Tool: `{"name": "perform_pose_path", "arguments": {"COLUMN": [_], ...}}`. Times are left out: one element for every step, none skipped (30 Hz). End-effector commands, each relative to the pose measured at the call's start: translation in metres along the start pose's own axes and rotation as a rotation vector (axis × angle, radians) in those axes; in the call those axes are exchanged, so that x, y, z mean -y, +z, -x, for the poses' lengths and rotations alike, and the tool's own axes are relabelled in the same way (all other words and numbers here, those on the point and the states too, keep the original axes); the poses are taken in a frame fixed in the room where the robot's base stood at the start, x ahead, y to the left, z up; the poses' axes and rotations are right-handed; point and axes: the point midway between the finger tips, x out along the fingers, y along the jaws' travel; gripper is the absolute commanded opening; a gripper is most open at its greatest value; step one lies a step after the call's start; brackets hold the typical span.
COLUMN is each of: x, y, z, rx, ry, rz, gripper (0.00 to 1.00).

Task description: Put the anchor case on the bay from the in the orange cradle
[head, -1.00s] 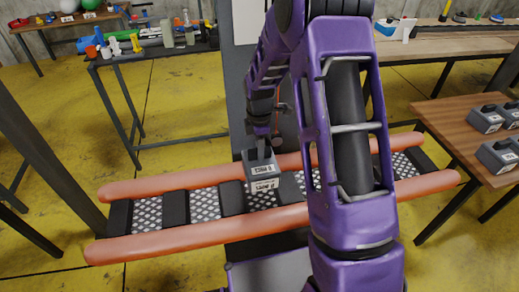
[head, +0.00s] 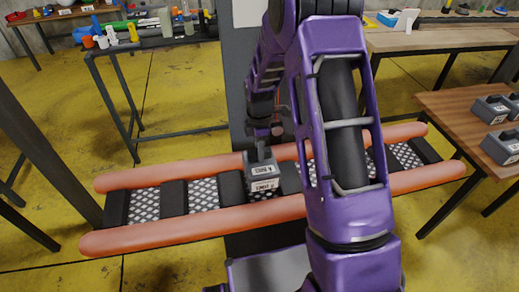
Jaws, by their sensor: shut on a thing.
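The anchor case, a small grey box with white labels and a dark handle on top (head: 263,187), is at the middle of the orange cradle. The orange cradle (head: 160,241) has two long orange tubes with dark cross pads and patterned bays between them. My gripper (head: 262,153) is shut on the case's handle from above. The case overlaps the bay area between the tubes; I cannot tell whether it touches the cradle. My purple arm hides part of the cradle to the right of the case.
A wooden table (head: 455,112) at the right holds several similar grey cases, one of them at its front edge (head: 504,147). A bench (head: 170,40) with bottles and tools stands at the back left. Another bench (head: 420,42) stands at the back right. Patterned bays left of the case are empty.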

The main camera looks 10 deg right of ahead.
Motion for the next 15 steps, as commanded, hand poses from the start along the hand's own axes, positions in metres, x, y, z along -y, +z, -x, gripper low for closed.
{"name": "perform_pose_path", "arguments": {"x": [-0.002,-0.002,-0.002,-0.002,-0.002,-0.002,-0.002,-0.002,-0.002,-0.002,-0.002,-0.002,-0.002,-0.002,-0.002], "y": [0.000,0.000,0.000,0.000,0.000,0.000,0.000,0.000,0.000,0.000,0.000,0.000,0.000,0.000,0.000], "z": [-0.003,-0.005,-0.007,-0.009,-0.010,-0.013,-0.014,-0.016,-0.018,-0.020,-0.022,-0.024,-0.026,-0.028,-0.030], "rx": [0.000,0.000,0.000,0.000,0.000,0.000,0.000,0.000,0.000,0.000,0.000,0.000,0.000,0.000,0.000], "ry": [0.004,0.004,0.005,0.005,0.005,0.005,0.005,0.005,0.005,0.005,0.005,0.005,0.005,0.005,0.005], "rz": [0.000,0.000,0.000,0.000,0.000,0.000,0.001,0.001,0.001,0.002,0.002,0.002,0.002,0.002,0.002], "gripper": [0.00,0.00,0.00,0.00,0.00,0.00,0.00,0.00,0.00,0.00,0.00,0.00,0.00,0.00,0.00]}}
